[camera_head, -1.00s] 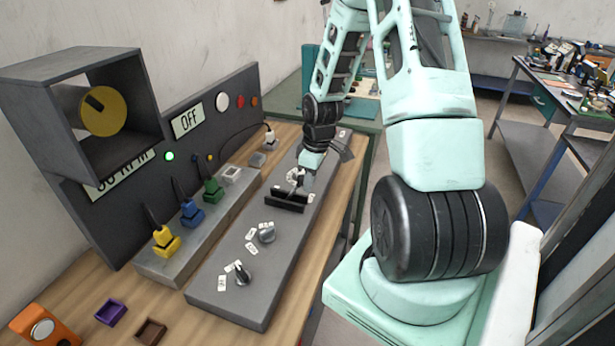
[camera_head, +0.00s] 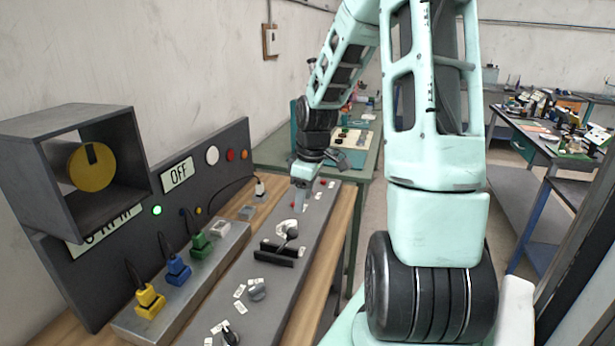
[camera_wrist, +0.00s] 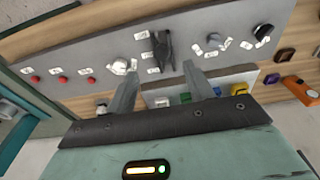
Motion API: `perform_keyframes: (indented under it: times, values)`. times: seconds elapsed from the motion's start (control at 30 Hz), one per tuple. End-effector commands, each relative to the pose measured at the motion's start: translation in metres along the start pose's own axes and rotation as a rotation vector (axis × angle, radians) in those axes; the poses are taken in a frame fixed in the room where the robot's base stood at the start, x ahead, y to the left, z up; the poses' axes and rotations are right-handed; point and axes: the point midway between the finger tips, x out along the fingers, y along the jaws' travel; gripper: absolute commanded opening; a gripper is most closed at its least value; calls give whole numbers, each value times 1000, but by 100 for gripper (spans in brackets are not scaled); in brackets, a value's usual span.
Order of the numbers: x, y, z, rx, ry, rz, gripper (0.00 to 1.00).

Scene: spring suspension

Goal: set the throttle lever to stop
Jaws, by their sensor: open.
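The throttle lever (camera_head: 291,235) has a dark handle and rises from a black slotted guide (camera_head: 275,254) on the grey panel. It also shows in the wrist view (camera_wrist: 163,48), beside several small white labels whose text is too small to read. My gripper (camera_head: 301,206) is above the panel, beyond the lever, pointing down. In the wrist view my gripper (camera_wrist: 160,70) has its two fingers spread, with nothing held. The lever appears between and just past the fingertips in that picture; it looks apart from them.
A pale round knob (camera_wrist: 119,66) lies beside the lever. Left are a connector block (camera_head: 190,290) with coloured plugs and an upright board with an OFF sign (camera_head: 179,173). Space above the panel is clear.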

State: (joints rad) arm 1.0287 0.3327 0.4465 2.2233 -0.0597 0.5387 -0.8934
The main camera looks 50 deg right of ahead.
Motion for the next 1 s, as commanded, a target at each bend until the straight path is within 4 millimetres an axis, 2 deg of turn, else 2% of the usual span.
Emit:
perform_keyframes:
  times: [0.1, 0.33, 0.5, 1.0]
  values:
    - [-26, 1, 0, 2, 1, 5, 52]
    - [-55, 1, 1, 1, -1, 1, 52]
    - [-60, 0, 1, 2, -1, -2, 52]
    - [-60, 0, 1, 1, -1, -2, 52]
